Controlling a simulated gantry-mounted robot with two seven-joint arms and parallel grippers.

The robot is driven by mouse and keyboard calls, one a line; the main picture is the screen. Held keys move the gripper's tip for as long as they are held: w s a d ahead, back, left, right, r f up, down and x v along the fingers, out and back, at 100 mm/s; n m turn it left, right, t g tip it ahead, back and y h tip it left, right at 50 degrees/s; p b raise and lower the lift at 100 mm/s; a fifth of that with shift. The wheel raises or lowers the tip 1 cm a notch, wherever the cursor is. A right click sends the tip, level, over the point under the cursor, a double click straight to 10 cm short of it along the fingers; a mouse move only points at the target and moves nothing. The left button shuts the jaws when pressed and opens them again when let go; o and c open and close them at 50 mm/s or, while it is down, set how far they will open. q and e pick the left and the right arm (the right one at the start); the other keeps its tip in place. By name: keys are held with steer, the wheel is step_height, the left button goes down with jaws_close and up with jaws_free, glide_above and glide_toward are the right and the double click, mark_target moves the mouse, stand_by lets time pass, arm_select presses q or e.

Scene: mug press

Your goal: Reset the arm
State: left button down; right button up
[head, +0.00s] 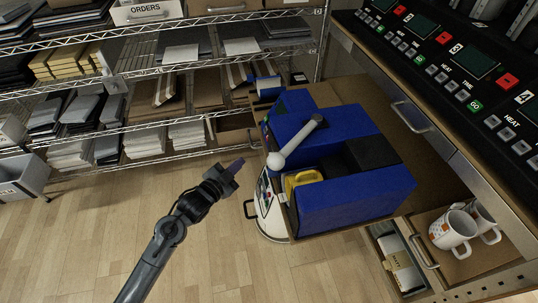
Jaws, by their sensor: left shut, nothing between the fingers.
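My left gripper (236,166) is shut and empty, out in the open over the wooden floor, left of the press. Its arm comes up from the bottom edge. The mug press shows blue covers (357,199) and a white base (268,214) with a small control panel. A pale lever arm (299,142) with a rounded end lies tilted across the top of the blue part. A yellow piece (302,179) sits in a recess below the lever. My left gripper is apart from the press and the lever. My right gripper is not in view.
Wire shelves (150,125) with stacked goods line the back left. A counter with heat control panels (455,60) runs along the right. White mugs (452,229) stand in a compartment at lower right. The floor (90,235) at left is clear.

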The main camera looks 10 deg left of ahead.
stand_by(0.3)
arm_select(q)
steer(key=s+d+f+g, duration=0.1)
steer(key=s+f, duration=0.4)
steer(key=f, duration=0.3)
steer(key=s+d+f+n+g+y, duration=0.1)
steer(key=s+f+n+g+y, duration=0.15)
steer(key=s, duration=0.85)
steer(key=s+d+f+n+g+y, duration=0.1)
steer(key=s+f+n+g, duration=0.2)
steer(key=s, duration=0.8)
steer(key=s+a+r+n+g+y+p, duration=0.1)
steer(key=s+a+r+n+g+p, duration=0.2)
steer(key=s+r+g, duration=0.45)
step_height(320, 180, up, 17)
steer(key=s+t+p, duration=0.1)
steer(key=t+p, duration=0.1)
steer(key=p, duration=1.5)
steer(key=shift+s+f, duration=0.15)
steer(key=shift+s, duration=0.05)
steer(key=shift+a+n, duration=0.1)
steer(key=shift+n, duration=0.15)
